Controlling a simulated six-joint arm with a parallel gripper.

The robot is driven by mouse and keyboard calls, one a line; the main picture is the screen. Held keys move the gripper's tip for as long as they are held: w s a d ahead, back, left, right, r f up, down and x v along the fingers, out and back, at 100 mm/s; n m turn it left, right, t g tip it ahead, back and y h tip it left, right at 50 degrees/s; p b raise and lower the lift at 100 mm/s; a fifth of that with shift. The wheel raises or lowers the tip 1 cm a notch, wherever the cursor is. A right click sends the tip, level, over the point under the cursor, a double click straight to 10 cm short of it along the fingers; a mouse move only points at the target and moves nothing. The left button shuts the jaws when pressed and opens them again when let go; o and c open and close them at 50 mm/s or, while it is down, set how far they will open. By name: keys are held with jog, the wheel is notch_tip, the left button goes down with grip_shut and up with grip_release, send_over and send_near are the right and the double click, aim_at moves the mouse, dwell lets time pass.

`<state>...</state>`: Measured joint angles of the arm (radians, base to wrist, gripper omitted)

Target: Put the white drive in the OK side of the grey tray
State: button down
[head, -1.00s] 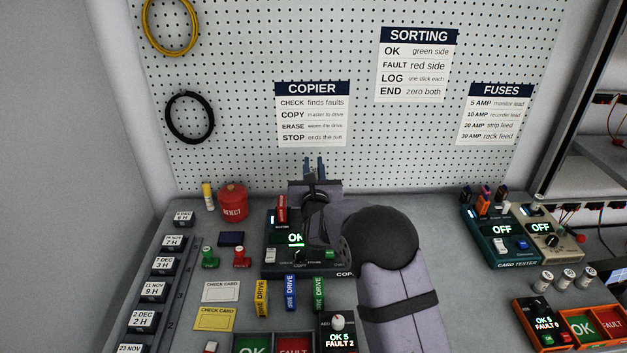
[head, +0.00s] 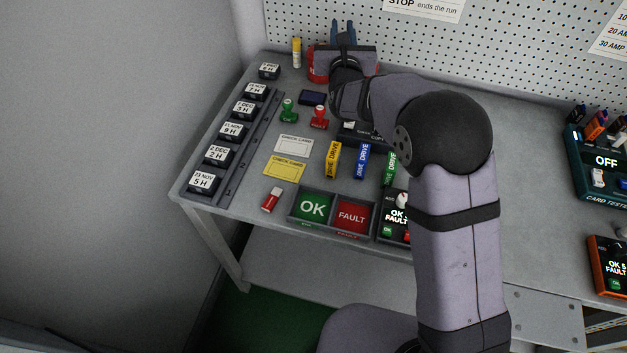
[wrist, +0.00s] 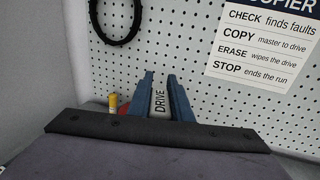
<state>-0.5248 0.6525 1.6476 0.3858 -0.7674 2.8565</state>
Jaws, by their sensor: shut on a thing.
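The white drive (wrist: 158,103), lettered DRIVE, stands between the blue fingers of my gripper (wrist: 163,82) in the wrist view. The drive cannot be made out in the head view. The grey tray (head: 332,213) lies at the bench's front edge, with a green OK side (head: 313,207) on the left and a red FAULT side (head: 352,217) on the right. Both sides look empty.
Yellow (head: 333,160), blue (head: 363,161) and green (head: 390,168) drives stand behind the tray. A red-and-white piece (head: 271,199) lies left of it, and a counter (head: 394,218) stands right of it. The red can (head: 317,66) is partly hidden. My arm hides much of the copier.

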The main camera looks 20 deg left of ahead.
jog(key=s+a+r+n+g+y+b, duration=0.1)
jog(key=s+a+n+y+b, duration=0.15)
jog(key=s+a, duration=0.65)
jog(key=s+a+r+n+g+y+b, duration=0.2)
jog(key=s+a+y, duration=0.1)
jog(key=s+a, duration=0.55)
jog(key=s+a+y+b, duration=0.2)
jog(key=s+a+b, duration=0.35)
jog(key=s, duration=0.75)
jog(key=m+t+h, duration=0.2)
jog(key=m+h, duration=1)
jog(key=h, duration=0.7)
send_over(324, 196)
notch_tip(324, 196, down, 7)
jog(key=shift+f+p, duration=0.7)
jog(key=shift+f, duration=4.15)
jog(key=shift+f+b, duration=0.2)
jog(key=shift+b, duration=0.1)
